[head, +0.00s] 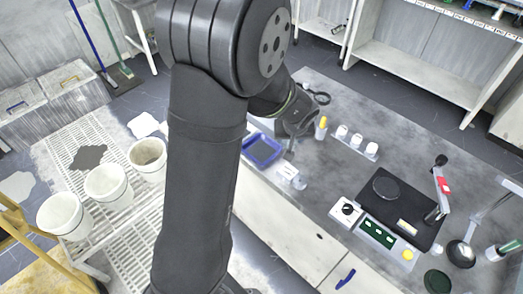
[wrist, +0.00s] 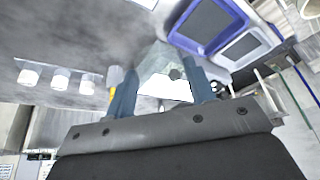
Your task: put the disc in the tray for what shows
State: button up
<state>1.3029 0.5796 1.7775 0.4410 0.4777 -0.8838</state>
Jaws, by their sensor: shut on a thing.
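My gripper (wrist: 163,82) is shut on a pale, see-through piece (wrist: 158,60), seen between its two blue-grey fingers in the wrist view. I cannot tell its full outline or whether it is the disc. A blue-rimmed tray (head: 263,150) with a dark floor lies on the bench beside my gripper in the head view; it also shows at the top of the wrist view (wrist: 180,38). A second, paler-rimmed tray (wrist: 267,47) is beside it there. In the head view my arm hides much of the gripper.
A polishing machine with a black base (head: 400,213) and a dark round platen (head: 385,188) stands at right. White buckets (head: 108,184) stand on a slatted rack at left.

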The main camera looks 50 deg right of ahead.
jog(key=shift+s+a+f, duration=0.1)
jog(key=shift+s+a, duration=0.05)
jog(key=shift+a, duration=0.35)
jog(key=shift+a+f, duration=0.2)
send_over(261, 149)
jog(key=s+a, duration=0.1)
notch_tip(261, 149, down, 7)
jog(key=shift+r, duration=0.1)
jog(key=shift+f, duration=1.95)
jog(key=shift+f, duration=0.15)
jog(key=o, duration=1.1)
jog(key=v, duration=1.2)
jog(key=shift+r, duration=0.25)
